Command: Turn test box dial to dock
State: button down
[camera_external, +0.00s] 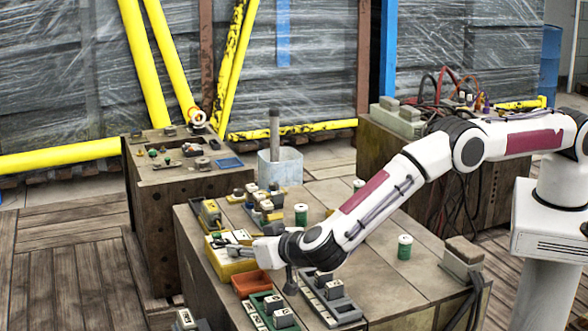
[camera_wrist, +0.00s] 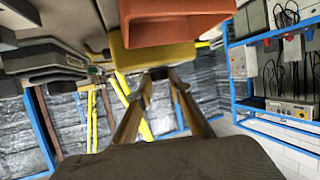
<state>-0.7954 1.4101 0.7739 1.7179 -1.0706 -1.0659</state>
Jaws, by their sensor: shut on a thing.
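A yellow box (camera_external: 222,268), which I take to be the test box, sits at the left end of the large workbench. My gripper (camera_external: 236,246) reaches in from the right, level with the box's upper part. In the wrist view the yellow box (camera_wrist: 150,56) is beyond the fingers, and my gripper (camera_wrist: 158,76) is closed on a small dark knob at its face, apparently the dial. The fingers hide most of the dial. Its pointer and any dock marking cannot be read.
An orange bin (camera_external: 252,284) stands right beside the yellow box, close under my wrist; it also fills the top of the wrist view (camera_wrist: 180,30). Green and grey trays (camera_external: 330,300) with blocks lie nearer. Green spools (camera_external: 404,247) stand to the right. The bench's middle is fairly clear.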

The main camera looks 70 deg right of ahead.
jog(key=shift+w+r, duration=0.1)
jog(key=shift+r, duration=0.05)
jog(key=c, duration=1.8)
grip_release()
jog(key=shift+c, duration=0.2)
jog(key=shift+s, duration=0.2)
jog(key=v, duration=1.1)
jog(key=shift+s+a, duration=0.25)
jog(key=shift+r, duration=0.15)
